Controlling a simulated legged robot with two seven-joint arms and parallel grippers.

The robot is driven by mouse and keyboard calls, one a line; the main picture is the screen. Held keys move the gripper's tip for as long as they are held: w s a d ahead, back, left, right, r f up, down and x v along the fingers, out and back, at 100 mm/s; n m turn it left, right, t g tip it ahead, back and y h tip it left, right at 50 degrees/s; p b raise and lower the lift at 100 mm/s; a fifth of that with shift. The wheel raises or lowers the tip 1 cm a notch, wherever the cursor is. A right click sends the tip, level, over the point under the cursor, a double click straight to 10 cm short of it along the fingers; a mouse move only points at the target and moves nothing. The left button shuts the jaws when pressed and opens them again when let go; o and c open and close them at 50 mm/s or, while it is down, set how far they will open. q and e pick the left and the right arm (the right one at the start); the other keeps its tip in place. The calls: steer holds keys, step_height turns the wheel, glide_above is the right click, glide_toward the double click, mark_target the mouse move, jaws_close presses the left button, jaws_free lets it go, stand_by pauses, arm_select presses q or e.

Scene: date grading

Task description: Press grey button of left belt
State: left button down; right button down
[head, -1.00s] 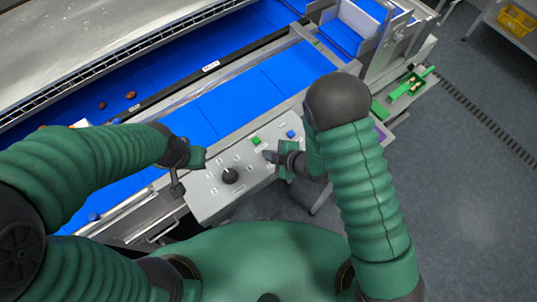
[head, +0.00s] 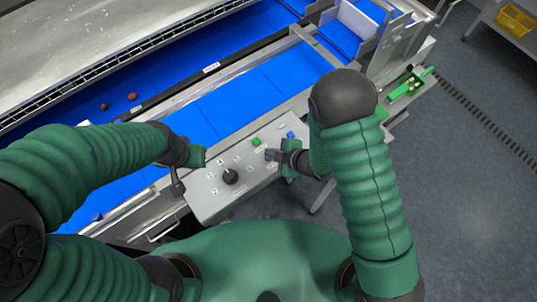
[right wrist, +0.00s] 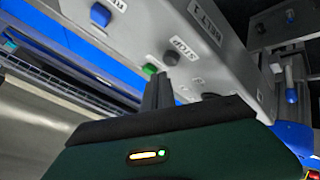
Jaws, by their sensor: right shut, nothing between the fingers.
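The control panel (head: 208,200) sits at the front edge of the blue belt, with a green button (head: 256,141), a blue button (head: 290,134) and a black knob (head: 230,176). In the right wrist view, a grey button (right wrist: 172,57) stands beside the word STOP, near the green button (right wrist: 150,69); the panel reads BELT 1. My right gripper (head: 270,155) is shut and empty over the panel. Its fingers (right wrist: 157,92) show just below the grey and green buttons; contact cannot be told. My left gripper (head: 178,185) is at the panel's left end, its jaws unclear.
Blue belts (head: 225,105) run behind the panel, with brown dates (head: 132,96) on the far one. A green tray (head: 405,86) with dates lies at the right. A second panel with a blue knob (right wrist: 292,96) shows in the right wrist view.

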step_height(320, 180, up, 5)
steer(key=p, duration=0.3)
steer(key=shift+f, duration=0.1)
stand_by(0.5)
steer(key=w+d+m+h+b, duration=0.2)
steer(key=d+m+h+b, duration=0.3)
steer(key=d+m+b, duration=0.45)
steer(key=s+d+r+m+g+h+b, duration=0.1)
steer(key=s+d+m+g+b, duration=0.2)
steer(key=s+d+m, duration=0.6)
steer(key=s, duration=0.3)
steer(key=shift+s+r+g+h, duration=0.2)
steer(key=shift+g+h, duration=0.1)
steer(key=shift+h, duration=0.1)
